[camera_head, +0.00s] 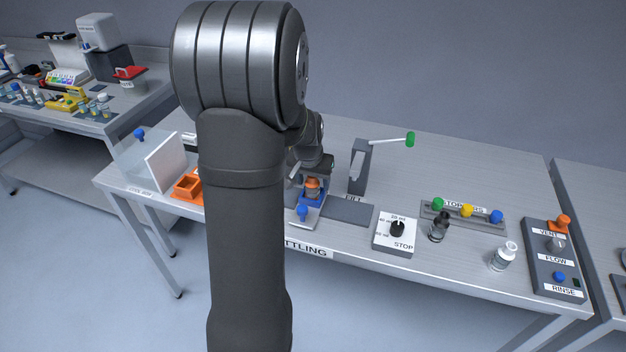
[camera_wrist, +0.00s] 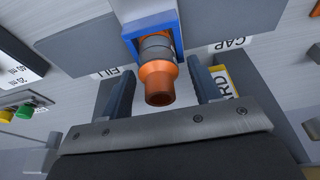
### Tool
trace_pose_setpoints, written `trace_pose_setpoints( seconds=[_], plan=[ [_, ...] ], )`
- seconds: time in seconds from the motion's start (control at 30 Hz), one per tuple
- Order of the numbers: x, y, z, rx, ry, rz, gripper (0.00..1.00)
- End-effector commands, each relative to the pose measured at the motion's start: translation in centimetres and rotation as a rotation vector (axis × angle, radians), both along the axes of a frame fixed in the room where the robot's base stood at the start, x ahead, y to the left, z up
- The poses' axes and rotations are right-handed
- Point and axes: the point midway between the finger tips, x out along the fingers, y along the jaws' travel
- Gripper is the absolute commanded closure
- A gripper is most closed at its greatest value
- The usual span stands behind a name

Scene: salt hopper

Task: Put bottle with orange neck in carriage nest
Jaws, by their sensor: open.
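The bottle with the orange neck (camera_wrist: 157,82) is in the middle of the wrist view. Its grey body sits inside the blue U-shaped carriage nest (camera_wrist: 128,37), with blue walls around it. How deep its base sits is hidden. In the head view the orange neck (camera_head: 312,184) shows above the blue carriage (camera_head: 311,201). My gripper (camera_wrist: 164,74) is open, with one finger on each side of the orange neck and gaps visible between fingers and neck. In the head view my gripper is mostly hidden by my own arm.
A lever with a green knob (camera_head: 410,139) stands behind right of the carriage. A dial box (camera_head: 395,233), a dark bottle (camera_head: 439,227), a white-capped bottle (camera_head: 504,256) and a stopper rack (camera_head: 462,217) are to the right. An orange tray (camera_head: 187,187) is left.

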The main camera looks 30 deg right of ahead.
Motion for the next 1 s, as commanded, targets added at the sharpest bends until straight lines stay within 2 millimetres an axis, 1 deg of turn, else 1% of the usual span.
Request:
trace_pose_setpoints(
  seconds=[0.17, 0.27, 0.5, 0.7, 0.83, 1.0],
  plan=[
    [-0.1, 0.2, 1.5, -0.003, -0.004, 0.0, 0.43],
    [-0.5, 0.5, 3.2, -0.004, -0.005, 0.0, 0.43],
    [-1.4, 1.4, 7.9, -0.004, -0.005, 0.0, 0.43],
    [-2.0, 2.0, 10.8, -0.002, -0.002, 0.0, 0.43],
    [-2.2, 2.2, 11.7, -0.001, -0.001, 0.0, 0.43],
    [-2.3, 2.3, 11.9, 0.0, 0.0, 0.0, 0.43]
  ],
)
